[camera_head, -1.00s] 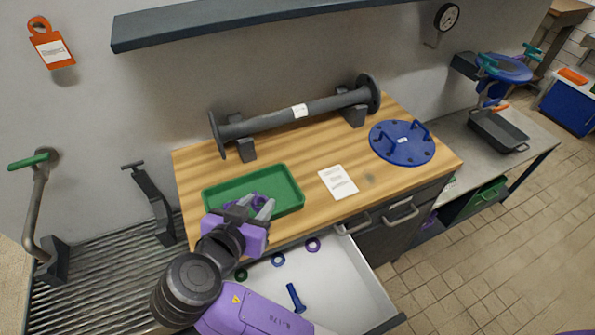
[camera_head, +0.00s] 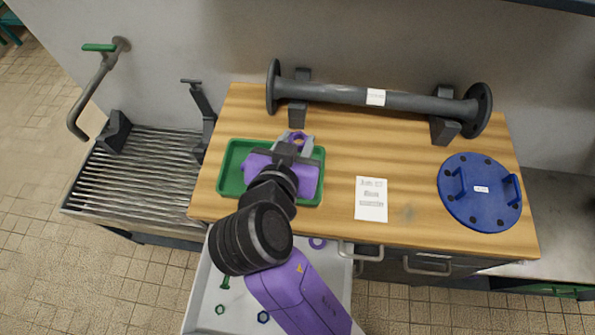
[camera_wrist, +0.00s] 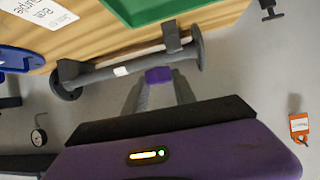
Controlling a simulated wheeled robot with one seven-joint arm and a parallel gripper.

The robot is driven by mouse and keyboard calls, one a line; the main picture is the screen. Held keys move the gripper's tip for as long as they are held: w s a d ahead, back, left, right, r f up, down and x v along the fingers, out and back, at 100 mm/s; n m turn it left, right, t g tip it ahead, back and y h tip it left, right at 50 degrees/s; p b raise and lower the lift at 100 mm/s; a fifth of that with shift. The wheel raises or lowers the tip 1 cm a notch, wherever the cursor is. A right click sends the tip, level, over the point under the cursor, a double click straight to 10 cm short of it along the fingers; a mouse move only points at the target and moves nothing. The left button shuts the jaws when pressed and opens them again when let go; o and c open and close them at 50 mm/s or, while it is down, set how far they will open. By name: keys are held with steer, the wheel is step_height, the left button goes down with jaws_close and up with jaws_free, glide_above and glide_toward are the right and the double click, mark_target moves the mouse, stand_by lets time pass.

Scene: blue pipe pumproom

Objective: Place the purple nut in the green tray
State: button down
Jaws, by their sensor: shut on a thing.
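The purple nut (camera_head: 297,137) is held between the fingertips of my gripper (camera_head: 297,143). In the wrist view the nut (camera_wrist: 158,75) shows as a purple block between the two grey fingers. The green tray (camera_head: 231,169) lies on the left of the wooden worktop; its edge also shows at the top of the wrist view (camera_wrist: 170,10). My gripper overlaps the tray's upper right part in the head view and hides much of its inside. The nut appears at or past the tray's far edge; its height above the tray cannot be told.
A dark flanged pipe (camera_head: 340,95) rests on supports behind the tray. A white card (camera_head: 371,199) and a blue flange cover (camera_head: 480,193) lie to the right. Below, an open drawer (camera_head: 205,290) holds another purple ring (camera_head: 317,243), small nuts and a bolt.

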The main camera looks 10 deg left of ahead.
step_height(320, 180, down, 14)
steer(key=shift+a+f+p, duration=0.1)
steer(key=shift+a+p, duration=0.05)
steer(key=shift+p, duration=0.35)
steer(key=shift+f, duration=0.15)
steer(key=c, duration=1.3)
jaws_free()
steer(key=shift+r, duration=0.2)
steer(key=b+v, duration=0.1)
steer(key=v, duration=1.1)
steer(key=shift+s+f+b, duration=0.1)
steer(key=shift+b, duration=0.3)
